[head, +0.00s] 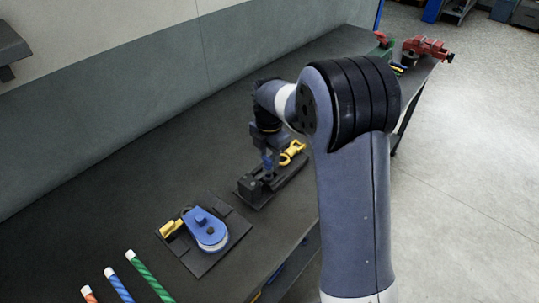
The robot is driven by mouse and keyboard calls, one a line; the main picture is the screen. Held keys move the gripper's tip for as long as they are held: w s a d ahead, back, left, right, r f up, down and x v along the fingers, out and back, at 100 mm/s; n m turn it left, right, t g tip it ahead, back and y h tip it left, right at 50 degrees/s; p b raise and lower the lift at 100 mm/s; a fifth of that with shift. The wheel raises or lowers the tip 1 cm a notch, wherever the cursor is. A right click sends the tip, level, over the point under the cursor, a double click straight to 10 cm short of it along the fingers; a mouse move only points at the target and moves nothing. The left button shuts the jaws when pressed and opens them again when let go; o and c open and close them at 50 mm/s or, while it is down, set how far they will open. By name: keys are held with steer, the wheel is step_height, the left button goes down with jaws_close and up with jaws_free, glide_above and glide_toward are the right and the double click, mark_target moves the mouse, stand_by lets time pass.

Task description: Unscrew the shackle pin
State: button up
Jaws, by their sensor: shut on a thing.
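A yellow shackle (292,151) lies on a dark fixture (251,187) on the bench, in the middle of the head view. My gripper (268,165) points down at the fixture, just left of the shackle's yellow body. It is shut on the shackle pin at that end. The pin is small and mostly hidden by the fingers, so its thread and how far it sits in the shackle cannot be seen.
A blue block with a round pale base (206,229) and a yellow part (172,227) sit on a dark plate nearer. Striped rods (148,275) lie at the lower left. A red vise (426,48) stands at the far end. A wall bounds the bench's left side.

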mark_target(268, 158)
steer(key=n, duration=0.7)
steer(key=shift+s+a+f, duration=0.1)
steer(key=shift+f, duration=0.15)
stand_by(0.3)
steer(key=o, duration=1)
steer(key=shift+r, duration=0.15)
steer(key=shift+w+r, duration=0.2)
steer(key=shift+r, duration=0.35)
step_height(268, 158, up, 10)
steer(key=shift+b, duration=0.35)
steer(key=shift+f, duration=0.2)
